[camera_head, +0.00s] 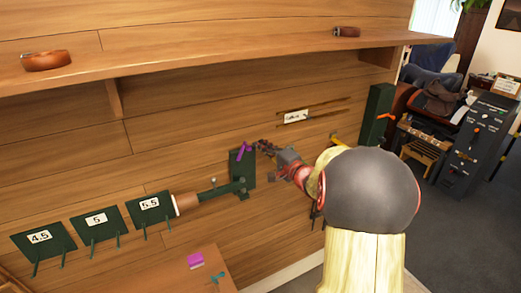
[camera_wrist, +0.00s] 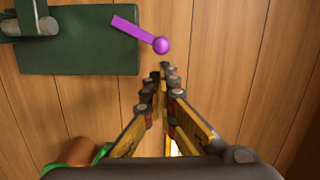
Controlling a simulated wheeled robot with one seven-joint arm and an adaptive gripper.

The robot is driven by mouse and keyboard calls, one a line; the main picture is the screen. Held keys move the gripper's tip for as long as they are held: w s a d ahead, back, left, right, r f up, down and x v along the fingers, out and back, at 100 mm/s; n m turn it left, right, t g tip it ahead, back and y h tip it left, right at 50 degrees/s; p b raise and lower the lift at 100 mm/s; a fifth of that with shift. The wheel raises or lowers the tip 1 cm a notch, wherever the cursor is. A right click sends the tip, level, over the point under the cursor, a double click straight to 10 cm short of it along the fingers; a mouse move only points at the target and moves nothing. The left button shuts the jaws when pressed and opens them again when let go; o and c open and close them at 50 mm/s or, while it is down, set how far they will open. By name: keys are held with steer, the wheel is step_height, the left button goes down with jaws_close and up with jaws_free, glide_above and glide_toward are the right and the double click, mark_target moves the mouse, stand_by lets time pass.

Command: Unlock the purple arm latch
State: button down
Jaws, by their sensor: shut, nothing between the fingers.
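The purple arm latch (camera_head: 242,150) is a short lever on a dark green plate (camera_head: 246,177) fixed to the wood-panelled wall. In the wrist view the purple latch (camera_wrist: 133,31) slants from upper left down to a round ball end at the right edge of the green plate (camera_wrist: 80,60). My gripper (camera_head: 257,145) is beside the latch, on its right. In the wrist view my gripper (camera_wrist: 165,68) is shut and empty, its tips just below the ball end. I cannot tell whether they touch it.
A green arm (camera_head: 215,192) with a brown cylinder extends left from the plate. Green plates marked 4.5, 5 and 5.5 (camera_head: 150,204) hang further left. A wooden shelf (camera_head: 200,58) runs above. A purple block (camera_head: 195,260) lies on the table below.

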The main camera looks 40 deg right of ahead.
steer(key=s+d+b, duration=0.1)
steer(key=s+d, duration=0.1)
steer(key=s, duration=0.7)
steer(key=shift+s, duration=0.1)
